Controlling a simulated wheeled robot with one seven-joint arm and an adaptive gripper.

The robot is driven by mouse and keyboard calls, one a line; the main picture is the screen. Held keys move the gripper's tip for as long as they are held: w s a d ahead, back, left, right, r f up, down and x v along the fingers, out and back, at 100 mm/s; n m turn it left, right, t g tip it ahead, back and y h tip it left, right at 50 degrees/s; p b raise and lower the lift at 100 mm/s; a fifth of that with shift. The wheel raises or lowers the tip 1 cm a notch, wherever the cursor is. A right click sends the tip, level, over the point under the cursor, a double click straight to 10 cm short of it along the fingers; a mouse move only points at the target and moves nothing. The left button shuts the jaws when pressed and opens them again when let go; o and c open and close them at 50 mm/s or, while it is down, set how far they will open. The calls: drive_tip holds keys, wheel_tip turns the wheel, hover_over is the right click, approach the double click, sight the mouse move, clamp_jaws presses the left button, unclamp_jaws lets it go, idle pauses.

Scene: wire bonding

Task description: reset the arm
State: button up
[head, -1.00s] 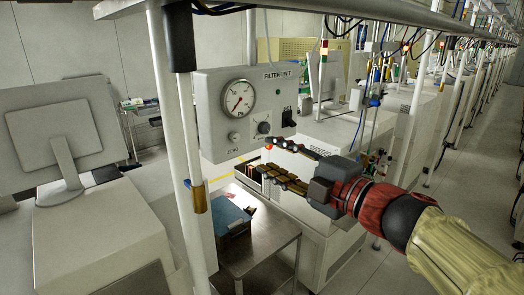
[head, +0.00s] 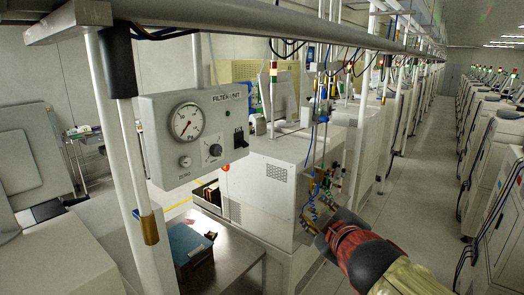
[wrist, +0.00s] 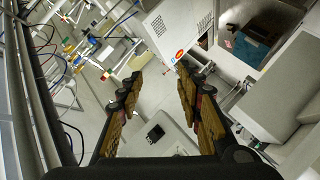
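My gripper (wrist: 159,78) shows in the wrist view with its two tan-padded fingers spread well apart. Nothing is between the fingers except the view of the floor and equipment beyond. In the head view my red and dark wrist is at the lower right of centre, in front of a white machine (head: 270,172). The fingers are hard to make out there against the cables and fittings behind them. I see no held object.
The grey filter unit box (head: 195,140) with its gauge hangs on posts at the left. A rail (head: 250,27) crosses above. The aisle floor (head: 415,215) at the right is clear, with rows of machines beyond.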

drive_tip(key=s+d+f+m+g+h+b, duration=0.1)
drive_tip(key=s+d+f+m+g+h, duration=0.2)
drive_tip(key=s+d+f+m, duration=0.45)
drive_tip(key=s+a+f+m+g+y+b, duration=0.1)
drive_tip(key=s+f+m+g+b, duration=0.2)
drive_tip(key=s+f, duration=1.5)
drive_tip(key=g+b, duration=0.2)
drive_tip(key=b, duration=0.2)
drive_tip(key=shift+s+a+m+g, duration=0.2)
drive_tip(key=shift+s+m+g, duration=0.1)
drive_tip(key=shift+m+g, duration=0.1)
drive_tip(key=shift+c, duration=0.3)
